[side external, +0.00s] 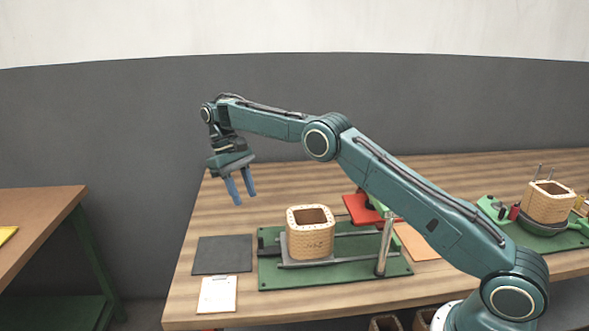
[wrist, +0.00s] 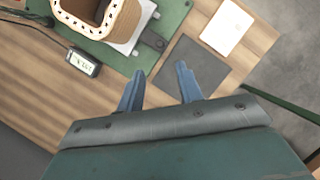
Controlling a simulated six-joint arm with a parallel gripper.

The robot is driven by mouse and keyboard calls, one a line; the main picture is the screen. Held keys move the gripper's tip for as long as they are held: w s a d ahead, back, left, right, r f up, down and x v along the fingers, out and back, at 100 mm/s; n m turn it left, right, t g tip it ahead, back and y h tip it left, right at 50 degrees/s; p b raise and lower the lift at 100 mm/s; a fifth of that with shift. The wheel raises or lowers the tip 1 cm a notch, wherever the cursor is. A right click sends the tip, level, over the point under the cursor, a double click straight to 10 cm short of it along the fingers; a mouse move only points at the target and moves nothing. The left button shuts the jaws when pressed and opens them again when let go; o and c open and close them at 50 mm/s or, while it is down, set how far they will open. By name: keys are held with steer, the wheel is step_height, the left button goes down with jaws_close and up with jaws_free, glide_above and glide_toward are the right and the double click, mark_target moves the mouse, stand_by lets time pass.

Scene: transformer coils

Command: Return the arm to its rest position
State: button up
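My gripper (side external: 239,187) hangs in the air above the left part of the table, its two blue fingers pointing down. In the wrist view my gripper (wrist: 158,84) has its fingers spread apart with nothing between them. It is well clear of the table and touches nothing. A tan square coil (side external: 310,232) stands upright on a green fixture plate (side external: 345,279), to the right of and below my gripper. The coil also shows at the upper left of the wrist view (wrist: 118,25).
A dark grey mat (side external: 222,255) and a white sheet (side external: 217,295) lie at the table's left. A metal post (side external: 385,247) rises from the green plate. A second coil (side external: 549,202) stands on a green fixture at right. Another table (side external: 45,205) is at far left.

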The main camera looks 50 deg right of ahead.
steer(key=shift+r, duration=0.1)
steer(key=s+r+t, duration=0.5)
steer(key=s+r, duration=1.1)
steer(key=r, duration=0.3)
steer(key=s+f+t, duration=0.2)
steer(key=s+f, duration=0.1)
steer(key=s, duration=0.8)
steer(key=s+f+t, duration=0.2)
steer(key=s+t, duration=0.1)
steer(key=s, duration=0.9)
steer(key=shift+s+d+f, duration=0.3)
steer(key=shift+f, duration=0.1)
